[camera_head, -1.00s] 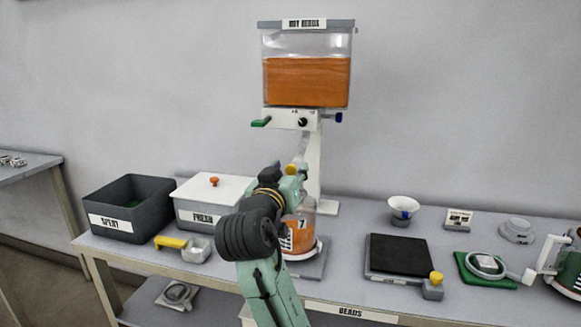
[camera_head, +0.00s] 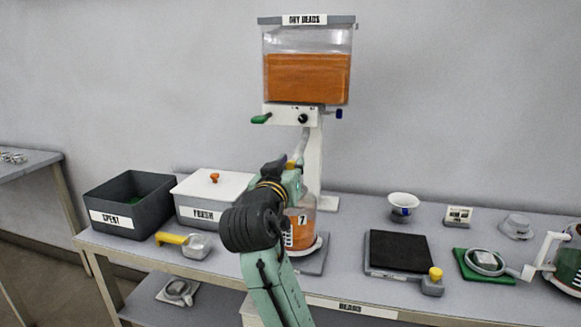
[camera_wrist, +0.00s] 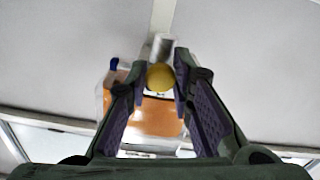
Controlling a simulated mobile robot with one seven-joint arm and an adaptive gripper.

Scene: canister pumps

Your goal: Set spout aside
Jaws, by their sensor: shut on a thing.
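The spout is a grey tube (camera_head: 302,146) with a yellow round end (camera_head: 291,165), under the valve block of the bead dispenser (camera_head: 306,75). My gripper (camera_head: 296,168) is at the spout, in front of the stand. In the wrist view, my gripper's two fingers (camera_wrist: 160,80) are on either side of the yellow end (camera_wrist: 160,77), with the grey tube (camera_wrist: 162,47) behind it. My gripper is shut on the spout. I cannot tell whether the tube's upper end touches the valve block. An orange-filled canister marked 7 (camera_head: 301,230) stands below, partly hidden by my arm.
A grey SPENT bin (camera_head: 110,219) and a lidded FRESH box (camera_head: 206,212) stand at the left. A yellow-handled scoop (camera_head: 197,246) lies before them. At the right are a black-topped plate (camera_head: 398,251), a white cup (camera_head: 403,203) and a green mat (camera_head: 510,279). Bare table lies between several of these.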

